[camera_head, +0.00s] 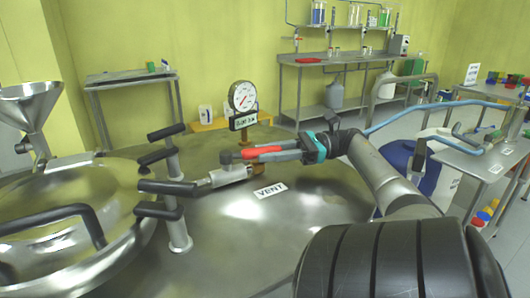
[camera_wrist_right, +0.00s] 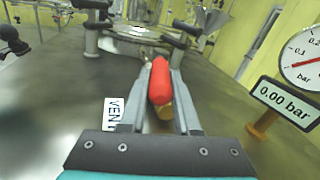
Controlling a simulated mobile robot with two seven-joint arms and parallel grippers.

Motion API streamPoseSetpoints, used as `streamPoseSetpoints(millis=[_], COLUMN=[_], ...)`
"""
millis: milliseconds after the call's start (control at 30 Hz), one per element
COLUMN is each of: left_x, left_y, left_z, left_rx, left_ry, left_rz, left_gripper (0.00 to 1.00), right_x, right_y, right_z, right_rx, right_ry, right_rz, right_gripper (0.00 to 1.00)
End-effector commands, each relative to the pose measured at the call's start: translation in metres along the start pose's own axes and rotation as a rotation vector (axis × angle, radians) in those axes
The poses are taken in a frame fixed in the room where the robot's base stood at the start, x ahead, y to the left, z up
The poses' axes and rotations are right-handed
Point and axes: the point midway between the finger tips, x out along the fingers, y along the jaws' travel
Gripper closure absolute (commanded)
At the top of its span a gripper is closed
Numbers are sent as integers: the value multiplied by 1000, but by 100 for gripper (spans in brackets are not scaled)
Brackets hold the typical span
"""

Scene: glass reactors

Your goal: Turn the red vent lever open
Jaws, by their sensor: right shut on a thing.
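The red vent lever (camera_head: 262,149) sits on a grey metal valve (camera_head: 228,175) on top of the reactor lid, behind the white VENT label (camera_head: 270,190). My right gripper (camera_head: 270,152) reaches in from the right and is shut on the lever. In the right wrist view the red lever (camera_wrist_right: 160,80) lies lengthwise between the two fingers of my right gripper (camera_wrist_right: 162,84). The fingers hide part of the lever in the head view. The VENT label (camera_wrist_right: 114,113) also shows in the wrist view. My left gripper is not in view.
A pressure gauge (camera_head: 242,96) stands behind the lever; its display (camera_wrist_right: 284,100) reads 0.00 bar. Black-handled clamps (camera_head: 168,187) and a round hatch (camera_head: 70,215) lie to the left. The steel lid (camera_head: 310,225) is clear in front of the label.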

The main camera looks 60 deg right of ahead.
Motion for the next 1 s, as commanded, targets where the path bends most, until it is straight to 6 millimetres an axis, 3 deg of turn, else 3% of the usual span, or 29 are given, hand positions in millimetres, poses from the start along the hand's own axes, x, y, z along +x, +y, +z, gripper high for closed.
streamPoseSetpoints(millis=[300, 333, 600, 1000], left_x=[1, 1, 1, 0], left_y=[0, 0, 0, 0], left_z=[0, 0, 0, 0], left_rx=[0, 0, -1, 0], left_ry=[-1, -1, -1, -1], left_rz=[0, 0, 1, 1], left_gripper=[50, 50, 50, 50], right_x=[3, 3, 1, -6], right_y=[0, 0, 0, -1], right_z=[4, 4, 2, 2], right_rx=[-8, -8, -5, -3], right_ry=[-4, -5, -4, -2], right_rz=[7, 7, 5, 1], right_gripper=[100, 68, 39, 39])
